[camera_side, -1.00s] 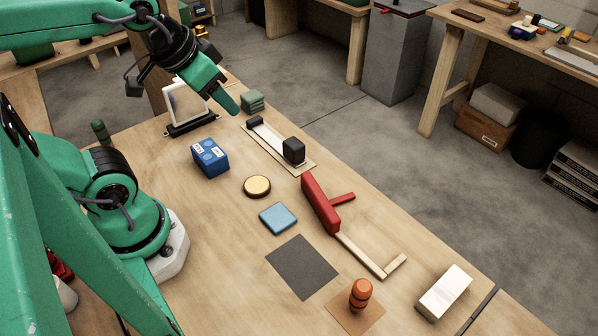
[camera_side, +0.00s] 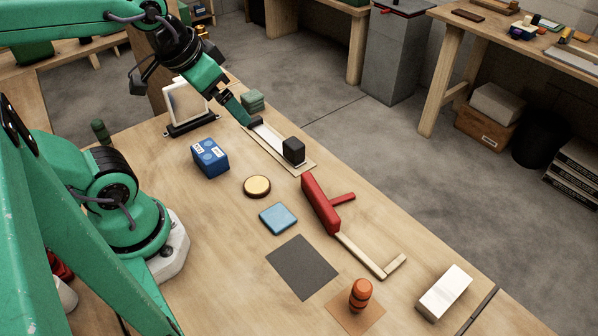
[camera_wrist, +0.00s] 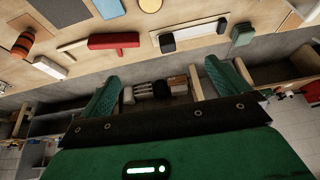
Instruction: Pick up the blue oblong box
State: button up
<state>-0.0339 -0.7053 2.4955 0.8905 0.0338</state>
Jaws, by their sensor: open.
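The blue box (camera_side: 210,158) stands on the wooden table in the side view, with pale labels and darker round marks on it. It is left of the gold disc. I cannot make it out in the wrist view. My gripper (camera_side: 247,117) is above the far part of the table, up and to the right of the blue box and apart from it. In the wrist view its two green fingers (camera_wrist: 162,80) are spread, with nothing held between them.
Near the box are a gold disc (camera_side: 257,186), a light blue square (camera_side: 278,218) and a white frame (camera_side: 188,103). A black block (camera_side: 293,150) stands on a pale board by my gripper. A red block (camera_side: 320,204) and orange barrel (camera_side: 360,295) are farther right.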

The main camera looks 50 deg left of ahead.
jog(key=w+a+f+g, duration=0.2)
jog(key=a+f+g, duration=0.1)
jog(key=a+f, duration=0.4)
jog(key=g, duration=0.2)
send_over(208, 150)
jog(key=f, duration=0.7)
jog(key=shift+w+d+f, duration=0.1)
jog(key=shift+d+f, duration=0.1)
jog(key=shift+f, duration=0.05)
jog(key=shift+f, duration=1.3)
jog(key=shift+a+f, duration=0.15)
jog(key=shift+f, duration=2.45)
jog(key=c, duration=1.1)
